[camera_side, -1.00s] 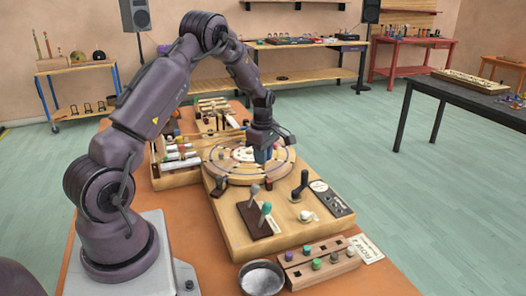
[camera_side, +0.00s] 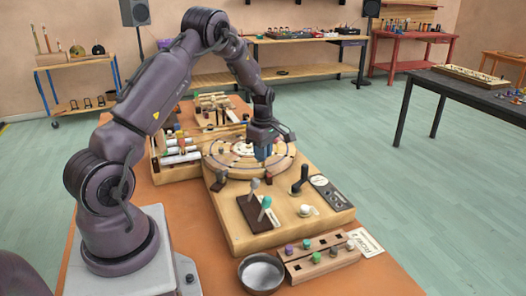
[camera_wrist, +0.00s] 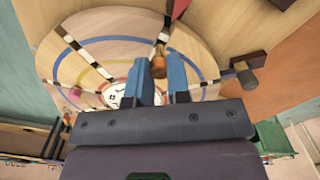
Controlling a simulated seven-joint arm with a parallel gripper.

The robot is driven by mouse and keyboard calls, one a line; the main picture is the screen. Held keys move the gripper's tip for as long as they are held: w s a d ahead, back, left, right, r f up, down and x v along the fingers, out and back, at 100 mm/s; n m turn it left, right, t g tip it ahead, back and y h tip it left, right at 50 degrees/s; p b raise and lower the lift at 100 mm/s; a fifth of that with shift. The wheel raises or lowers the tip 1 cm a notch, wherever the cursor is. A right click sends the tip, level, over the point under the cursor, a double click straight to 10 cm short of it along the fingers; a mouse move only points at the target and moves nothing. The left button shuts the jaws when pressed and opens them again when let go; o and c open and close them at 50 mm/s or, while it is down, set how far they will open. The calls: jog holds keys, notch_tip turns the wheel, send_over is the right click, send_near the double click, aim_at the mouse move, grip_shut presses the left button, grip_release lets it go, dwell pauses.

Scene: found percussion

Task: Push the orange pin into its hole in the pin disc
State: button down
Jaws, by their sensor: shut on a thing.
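The pin disc (camera_side: 222,158) is a round pale wooden plate with coloured rings and dark radial strips, on the wooden board. It fills much of the wrist view (camera_wrist: 112,22). My gripper (camera_side: 262,155), with blue fingers, points down over the disc's near right part. In the wrist view my gripper (camera_wrist: 160,66) is shut on the orange pin (camera_wrist: 158,68), which shows between the fingertips. The pin's far end lies over or at the disc near a dark strip. I cannot tell whether it is inside a hole. The fingers hide the pin in the side view.
A wooden block with coloured pegs (camera_side: 320,256) and a metal bowl (camera_side: 261,273) stand at the table's front. Levers (camera_side: 266,205) and a black knob handle (camera_side: 302,180) rise from the board near the disc. A rack of tubes (camera_side: 178,160) stands left of the disc.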

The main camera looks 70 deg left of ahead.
jog(key=shift+f, duration=1.1)
dwell(0.5)
jog(key=c, duration=1)
grip_release()
notch_tip(320, 180, up, 12)
jog(key=s+d+r+m+t, duration=0.2)
jog(key=s+d+r+m, duration=0.3)
jog(key=d+m, duration=0.3)
jog(key=s+d+r+m+t, duration=0.1)
jog(key=s+d+r+m, duration=0.3)
jog(key=d, duration=0.7)
jog(key=s+d+r+m+t, duration=0.2)
jog(key=s+d+r+m, duration=0.3)
jog(key=s+d+m, duration=0.3)
jog(key=d+m, duration=0.2)
jog(key=m, duration=0.2)
jog(key=shift+s+r+m+t, duration=0.2)
jog(key=shift+r+m+t, duration=0.1)
jog(key=shift+r+m, duration=0.1)
